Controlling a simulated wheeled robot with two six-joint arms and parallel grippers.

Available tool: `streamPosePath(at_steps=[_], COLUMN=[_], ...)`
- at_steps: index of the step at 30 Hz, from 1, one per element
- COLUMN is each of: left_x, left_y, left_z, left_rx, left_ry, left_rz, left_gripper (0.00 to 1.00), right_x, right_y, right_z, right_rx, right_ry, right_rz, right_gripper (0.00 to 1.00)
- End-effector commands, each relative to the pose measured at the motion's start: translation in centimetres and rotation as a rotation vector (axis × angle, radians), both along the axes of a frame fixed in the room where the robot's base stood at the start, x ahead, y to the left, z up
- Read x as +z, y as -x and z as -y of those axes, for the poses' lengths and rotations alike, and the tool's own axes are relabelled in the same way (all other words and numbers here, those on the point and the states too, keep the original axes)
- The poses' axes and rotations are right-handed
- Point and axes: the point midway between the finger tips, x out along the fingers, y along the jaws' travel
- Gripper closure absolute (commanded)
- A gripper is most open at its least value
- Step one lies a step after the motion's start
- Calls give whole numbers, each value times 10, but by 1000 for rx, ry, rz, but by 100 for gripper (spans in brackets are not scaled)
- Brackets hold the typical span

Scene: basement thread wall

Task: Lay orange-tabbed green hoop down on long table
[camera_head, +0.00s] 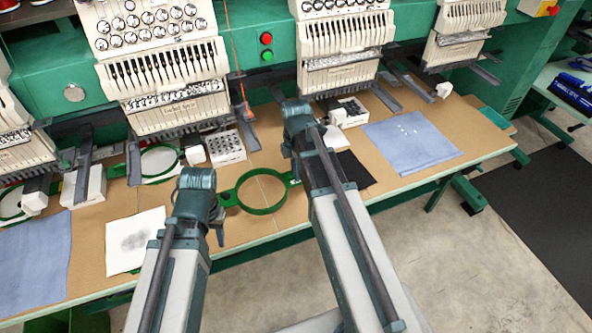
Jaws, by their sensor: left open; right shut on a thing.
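A green hoop (240,204) with an open ring shows in the middle, over the front part of the long table (330,222). One tab points left toward my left wrist; the other reaches right to my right gripper. No orange is clear on it. My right gripper (293,178) is shut on the hoop's right tab, its fingers mostly hidden by my arm. I cannot tell whether the hoop touches the tabletop. My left gripper (218,232) is open and empty, left of the ring, near the table's front edge.
Embroidery machine heads (165,75) overhang the table's back. Other green hoops (160,163) sit under them. A white sheet with a grey patch (135,240), a black cloth (352,168) and blue cloths (412,142) lie on the table. Brown tabletop is bare around the ring.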

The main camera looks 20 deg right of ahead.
Motion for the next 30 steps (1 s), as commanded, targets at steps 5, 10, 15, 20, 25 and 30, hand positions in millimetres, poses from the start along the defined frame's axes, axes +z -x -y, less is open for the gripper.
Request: streamPosePath(at_steps=[5, 10, 15, 20, 25, 30], left_x=[-21, -35, -39, -38, -38, -40], left_y=[0, 0, 0, 0, 0, 0], left_z=[0, 0, 0, 0, 0, 0], left_rx=[0, 0, 0, 0, 0, 0], left_ry=[0, 0, 0, 0, 0, 0], left_rz=[0, 0, 0, 0, 0, 0], left_gripper=[55, 55, 55, 55, 55, 55], right_x=[-21, -34, -39, -38, -38, -40], right_y=[0, 0, 0, 0, 0, 0], right_z=[0, 0, 0, 0, 0, 0], right_rx=[0, 1, 1, 1, 1, 1], right_ry=[0, 0, 0, 0, 0, 0], right_rz=[0, 0, 0, 0, 0, 0], right_gripper=[100, 100, 100, 100, 100, 100])
